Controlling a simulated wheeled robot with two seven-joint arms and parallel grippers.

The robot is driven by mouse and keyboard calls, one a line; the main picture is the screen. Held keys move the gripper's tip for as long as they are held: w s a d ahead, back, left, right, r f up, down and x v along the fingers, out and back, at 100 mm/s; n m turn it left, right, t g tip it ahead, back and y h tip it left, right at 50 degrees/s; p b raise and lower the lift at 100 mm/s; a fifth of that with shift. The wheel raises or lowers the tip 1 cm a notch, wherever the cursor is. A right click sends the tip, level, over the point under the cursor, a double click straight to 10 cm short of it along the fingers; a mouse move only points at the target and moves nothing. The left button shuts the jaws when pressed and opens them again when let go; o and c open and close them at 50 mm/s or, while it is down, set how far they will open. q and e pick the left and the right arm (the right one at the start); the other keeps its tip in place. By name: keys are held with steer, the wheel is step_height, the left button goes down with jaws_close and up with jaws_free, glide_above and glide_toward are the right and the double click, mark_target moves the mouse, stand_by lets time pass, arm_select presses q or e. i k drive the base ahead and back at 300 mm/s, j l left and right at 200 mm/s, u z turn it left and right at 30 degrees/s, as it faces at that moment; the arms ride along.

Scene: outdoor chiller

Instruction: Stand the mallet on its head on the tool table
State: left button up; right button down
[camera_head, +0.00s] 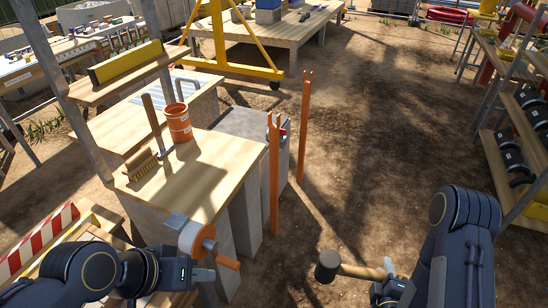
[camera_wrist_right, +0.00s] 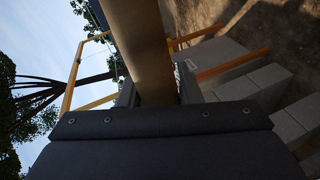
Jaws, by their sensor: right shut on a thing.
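The mallet has a dark head (camera_head: 328,265) and a pale wooden handle (camera_head: 362,271). It is held off the ground, roughly level, with its head to the left. My right gripper (camera_head: 388,271) is shut on the handle's right end. In the right wrist view the handle (camera_wrist_right: 145,50) runs up between the fingers. My left gripper (camera_head: 200,275) is at the lower left, by an orange and white reel; its fingers are not clear. A wooden table (camera_head: 285,32) with tools on it stands at the back; I cannot tell whether it is the tool table.
Shelves (camera_head: 500,140) with dark weights stand right. Bare dirt lies between.

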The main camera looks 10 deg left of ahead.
mark_target(210, 166)
steer(key=i+l+u, duration=0.1)
steer(key=u, duration=0.35)
steer(key=i+l+u, duration=0.25)
steer(key=u, duration=0.2)
steer(key=i+l+u, duration=0.15)
steer(key=u, duration=0.3)
steer(key=l+u, duration=0.45)
steer(key=i+j, duration=0.05)
steer(key=j, duration=0.05)
